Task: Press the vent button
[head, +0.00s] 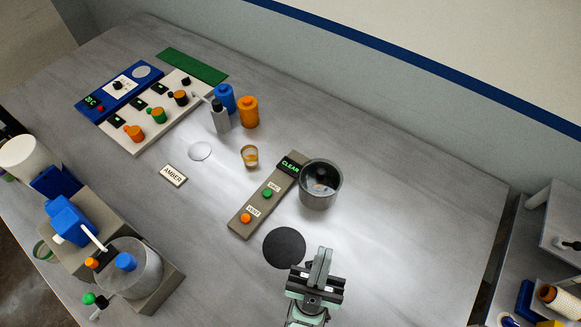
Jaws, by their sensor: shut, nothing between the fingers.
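The vent button is an orange knob (245,218) on the lower left part of a grey control strip (237,232) in the middle of the table. A label reading VENT lies next to it. A green button (267,193) sits further up the strip, and a small display (290,165) at the upper end reads CLEAR in green. My gripper (319,262) is at the lower middle of the head view, to the right of and below the strip. It is shut and empty, apart from the vent button. Nothing hides the button.
A dark round pot (321,185) stands against the strip's upper right end. A black disc (284,248) lies between strip and gripper. A small cup (250,156), an AMBER label (173,175), bottles (249,112) and a knob panel (155,135) are further back. The table's right side is clear.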

